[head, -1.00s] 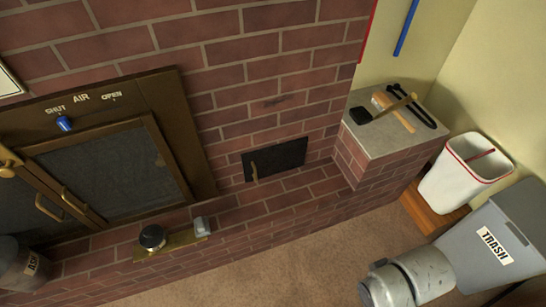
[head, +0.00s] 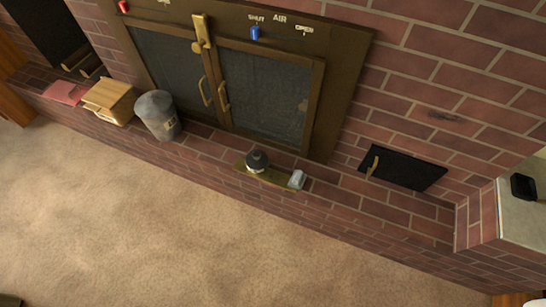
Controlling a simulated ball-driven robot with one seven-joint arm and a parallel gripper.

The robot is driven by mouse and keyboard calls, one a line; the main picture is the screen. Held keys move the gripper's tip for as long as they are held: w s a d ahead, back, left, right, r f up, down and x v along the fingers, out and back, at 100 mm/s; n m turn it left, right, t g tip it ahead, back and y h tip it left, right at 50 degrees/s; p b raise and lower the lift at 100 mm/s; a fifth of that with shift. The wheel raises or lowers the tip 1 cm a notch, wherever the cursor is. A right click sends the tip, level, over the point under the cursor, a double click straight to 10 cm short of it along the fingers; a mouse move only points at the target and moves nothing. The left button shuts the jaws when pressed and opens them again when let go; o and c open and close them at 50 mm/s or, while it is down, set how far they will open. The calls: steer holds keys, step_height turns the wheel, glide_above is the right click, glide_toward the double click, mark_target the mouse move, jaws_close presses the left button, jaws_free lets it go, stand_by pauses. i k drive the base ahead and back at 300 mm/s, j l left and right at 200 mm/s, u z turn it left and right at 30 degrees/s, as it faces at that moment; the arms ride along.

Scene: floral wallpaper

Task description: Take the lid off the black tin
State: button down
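A small round black tin (head: 257,161) stands on the brick hearth ledge in front of the fireplace doors. It is on or against a flat brass-coloured tray (head: 272,177). Its dark top appears to be in place, but it is too small to make out the lid's edge. My gripper is not in view, and nothing touches the tin.
A small grey block (head: 297,179) sits at the tray's right end. A grey metal ash bucket (head: 158,115) and a wooden box (head: 109,101) stand to the left on the ledge (head: 345,200). The carpet (head: 180,220) in front is clear.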

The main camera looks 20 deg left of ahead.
mark_target(256, 159)
steer(key=i+j+z, duration=0.2)
steer(key=i+j, duration=0.2)
steer(key=j, duration=0.25)
steer(key=i+j, duration=0.2)
steer(key=i+j+z, duration=0.15)
steer(key=j, duration=0.3)
steer(key=i+j+z, duration=0.1)
steer(key=i+j, duration=0.15)
steer(key=j, duration=0.1)
